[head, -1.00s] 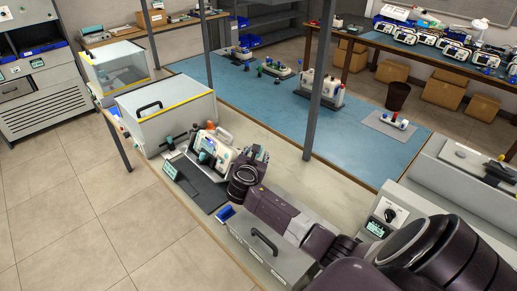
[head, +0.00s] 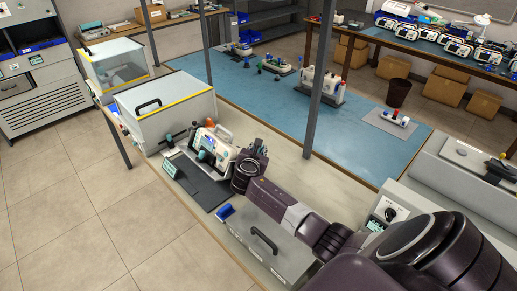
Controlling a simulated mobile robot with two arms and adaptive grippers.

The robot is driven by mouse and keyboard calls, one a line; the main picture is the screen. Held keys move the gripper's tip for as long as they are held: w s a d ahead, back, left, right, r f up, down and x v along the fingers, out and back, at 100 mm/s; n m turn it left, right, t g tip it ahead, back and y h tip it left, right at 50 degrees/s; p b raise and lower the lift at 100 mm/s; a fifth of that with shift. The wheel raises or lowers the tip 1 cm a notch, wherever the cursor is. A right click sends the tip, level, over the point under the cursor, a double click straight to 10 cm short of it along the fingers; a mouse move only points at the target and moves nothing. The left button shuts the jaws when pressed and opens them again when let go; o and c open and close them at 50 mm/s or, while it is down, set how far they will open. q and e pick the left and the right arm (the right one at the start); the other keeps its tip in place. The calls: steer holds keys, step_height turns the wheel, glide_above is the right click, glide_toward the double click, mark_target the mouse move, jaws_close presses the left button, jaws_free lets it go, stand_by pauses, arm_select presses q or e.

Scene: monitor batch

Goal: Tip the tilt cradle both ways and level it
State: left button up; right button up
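The tilt cradle stands on the bench left of centre, with a dark base plate (head: 206,188) and a small display box (head: 169,168) at its front. A white monitor (head: 217,143) with a screen sits in it, leaning, with teal pads at its front. My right arm reaches in from the lower right. Its dark gripper (head: 258,151) is close to the monitor's right side; its fingertips are hidden or too small to read, so I cannot tell whether it touches or grips. My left gripper is not in view.
A clear-fronted box (head: 163,110) with a black handle stands behind and left of the cradle. A grey case (head: 262,255) with a handle lies in front, under my arm, beside a small blue bin (head: 225,212). A grey post (head: 325,80) rises behind the bench.

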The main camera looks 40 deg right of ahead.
jaws_close()
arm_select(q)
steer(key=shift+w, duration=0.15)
